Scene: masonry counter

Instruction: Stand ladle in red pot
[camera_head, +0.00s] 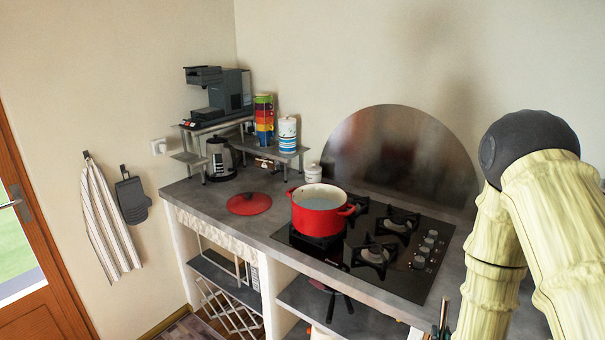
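I cannot pick out a ladle. Some thin upright handles (441,318) show at the bottom edge near the counter front, too cut off to identify. My arm fills the right side of the view, bent at a dark joint. My gripper is out of view.
A red lid (249,204) lies on the grey counter (205,192) left of the pot. A kettle (221,160), a white lidded jar (313,173) and a small shelf (287,152) with stacked cups (264,120) stand behind. A round metal splashback (395,150) rises behind the hob.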

